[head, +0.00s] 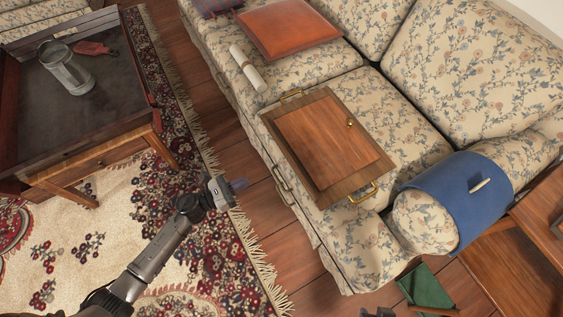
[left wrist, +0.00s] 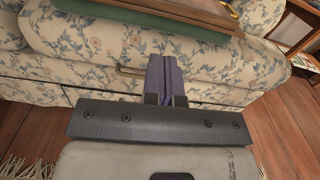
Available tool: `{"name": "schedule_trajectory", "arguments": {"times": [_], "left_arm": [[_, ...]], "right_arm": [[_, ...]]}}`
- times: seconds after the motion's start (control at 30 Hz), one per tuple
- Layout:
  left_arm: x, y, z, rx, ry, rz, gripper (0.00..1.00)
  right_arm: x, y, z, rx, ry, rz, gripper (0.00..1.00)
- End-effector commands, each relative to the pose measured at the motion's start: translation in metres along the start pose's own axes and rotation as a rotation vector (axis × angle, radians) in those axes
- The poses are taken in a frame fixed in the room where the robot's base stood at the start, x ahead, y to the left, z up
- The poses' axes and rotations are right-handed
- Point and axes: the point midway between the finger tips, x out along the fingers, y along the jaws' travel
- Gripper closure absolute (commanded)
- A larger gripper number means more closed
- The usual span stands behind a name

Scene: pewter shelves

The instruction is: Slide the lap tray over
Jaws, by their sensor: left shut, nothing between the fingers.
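The lap tray (head: 352,186) is a brown wooden board with a darker rim and brass handles at its ends. It lies on the sofa's near seat, close to the front edge. In the left wrist view, part of a wooden edge over a dark green band (left wrist: 130,20) shows at the top, likely the tray's side. My left gripper (head: 230,187) is left of the tray, apart from it, over the floor before the sofa. Its bluish fingers (left wrist: 172,80) are shut and empty. A dark piece at the head view's bottom edge may be my right gripper (head: 380,313); its jaws cannot be made out.
The floral sofa (head: 425,130) also holds an orange-brown cushion (head: 288,28) and a white roll (head: 247,67). A blue cover (head: 465,205) drapes the armrest. A wooden table (head: 100,145) with a metal can (head: 66,68) stands left. Bare floor separates rug and sofa.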

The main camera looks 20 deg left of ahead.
Motion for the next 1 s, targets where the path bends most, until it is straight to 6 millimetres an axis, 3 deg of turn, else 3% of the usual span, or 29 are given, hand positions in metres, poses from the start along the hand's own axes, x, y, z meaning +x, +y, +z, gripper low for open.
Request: {"name": "schedule_trajectory", "arguments": {"times": [0.27, 0.7, 1.0], "left_arm": [[0.021, 0.001, -0.001, 0.055, -0.002, 0.002, 1.00], [0.102, 0.001, 0.000, 0.052, -0.003, 0.003, 1.00], [0.134, 0.002, 0.000, 0.051, -0.001, 0.004, 1.00]], "right_arm": [[0.006, -0.001, 0.002, 0.001, -0.001, -0.001, 0.50], [0.022, -0.002, 0.007, 0.003, -0.001, -0.002, 0.50], [0.030, -0.002, 0.009, 0.002, -0.001, -0.002, 0.50]]}}
